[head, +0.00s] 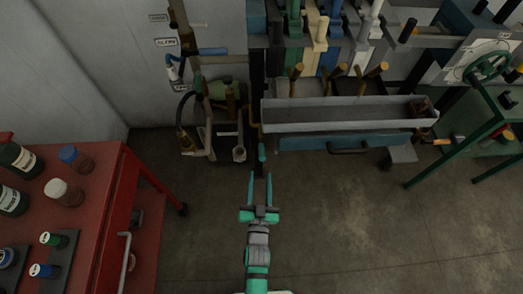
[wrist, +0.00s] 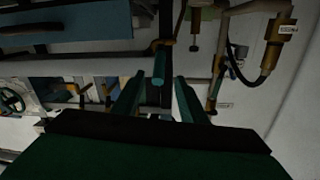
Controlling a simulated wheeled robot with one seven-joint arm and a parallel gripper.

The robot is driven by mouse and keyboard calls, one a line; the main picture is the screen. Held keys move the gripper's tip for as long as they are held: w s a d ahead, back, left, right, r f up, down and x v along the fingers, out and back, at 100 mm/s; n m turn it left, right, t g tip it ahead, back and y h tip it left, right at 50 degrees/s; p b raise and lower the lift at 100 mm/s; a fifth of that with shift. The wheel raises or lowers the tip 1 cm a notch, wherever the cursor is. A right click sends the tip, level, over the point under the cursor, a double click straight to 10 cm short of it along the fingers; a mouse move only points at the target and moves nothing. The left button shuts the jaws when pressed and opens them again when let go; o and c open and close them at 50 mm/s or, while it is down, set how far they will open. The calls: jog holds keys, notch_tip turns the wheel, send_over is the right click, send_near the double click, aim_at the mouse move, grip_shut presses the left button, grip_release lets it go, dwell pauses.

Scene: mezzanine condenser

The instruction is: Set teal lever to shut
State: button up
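The teal lever (head: 262,153) shows as a short teal grip on a dark upright, left of the long grey trough. In the wrist view the teal lever (wrist: 159,64) appears ahead, with its near end lined up between my fingers. My gripper (head: 261,176) is open and empty, its two teal fingers pointing at the lever from the near side. In the wrist view my gripper (wrist: 158,88) also shows its fingers spread on either side of the grip. In the head view the grip lies just beyond the fingertips. I cannot tell whether they touch.
A red cart (head: 60,180) with bottles and jars stands at the left. The grey trough (head: 340,115) runs along the back, right of the lever. Pipework with a blue handle (head: 213,51) is at the back left. A green stand (head: 455,150) is at the right. The near floor is clear.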

aim_at(261, 151)
jog(key=w, duration=0.8)
jog(key=w+d, duration=0.1)
jog(key=w, duration=0.3)
jog(key=shift+d, duration=0.1)
grip_shut()
